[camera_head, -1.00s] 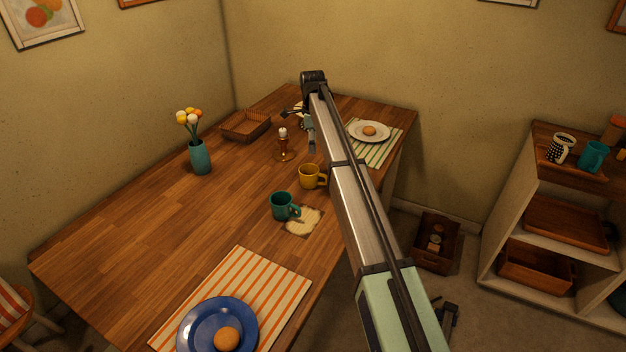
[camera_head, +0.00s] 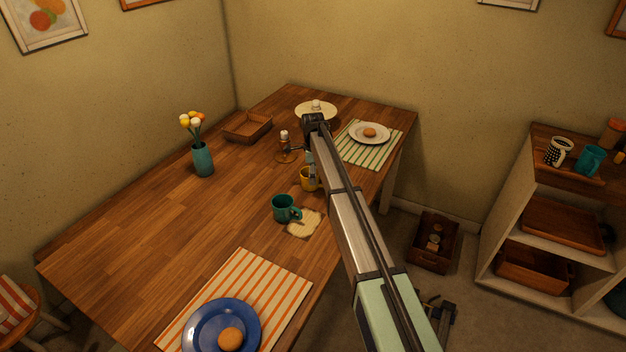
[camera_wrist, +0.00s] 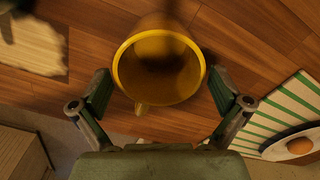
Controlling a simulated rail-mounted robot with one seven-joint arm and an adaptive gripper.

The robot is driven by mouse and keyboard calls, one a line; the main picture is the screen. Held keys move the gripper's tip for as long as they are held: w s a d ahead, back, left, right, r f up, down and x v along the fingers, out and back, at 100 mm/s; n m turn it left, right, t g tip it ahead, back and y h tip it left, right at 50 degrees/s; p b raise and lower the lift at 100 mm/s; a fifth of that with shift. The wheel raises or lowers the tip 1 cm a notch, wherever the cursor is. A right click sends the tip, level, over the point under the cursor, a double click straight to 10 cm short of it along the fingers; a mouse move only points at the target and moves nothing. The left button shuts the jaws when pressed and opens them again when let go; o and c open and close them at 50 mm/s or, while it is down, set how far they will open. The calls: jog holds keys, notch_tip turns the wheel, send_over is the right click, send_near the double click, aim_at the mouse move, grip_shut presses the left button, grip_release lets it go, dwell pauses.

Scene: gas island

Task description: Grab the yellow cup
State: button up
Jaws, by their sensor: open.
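The yellow cup (camera_head: 307,180) stands on the wooden table, partly hidden behind my arm in the head view. In the wrist view the yellow cup (camera_wrist: 160,68) is large and seen into its open mouth, its handle pointing toward my gripper. My gripper (camera_wrist: 158,90) is open, with one finger at the left and one at the right of the cup's rim. I cannot tell whether either finger touches it. In the head view my gripper (camera_head: 312,168) is mostly hidden by the arm, close to the cup.
A teal cup (camera_head: 284,208) stands just nearer on the table, beside a beige patch (camera_head: 304,223). A candle holder (camera_head: 284,150) stands behind the yellow cup. A striped mat (camera_head: 362,153) with a plate (camera_head: 352,131) lies right.

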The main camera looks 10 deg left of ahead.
notch_tip(320, 180, down, 2)
jog(key=shift+f, duration=0.1)
jog(key=c, duration=1.4)
jog(key=shift+o, duration=0.2)
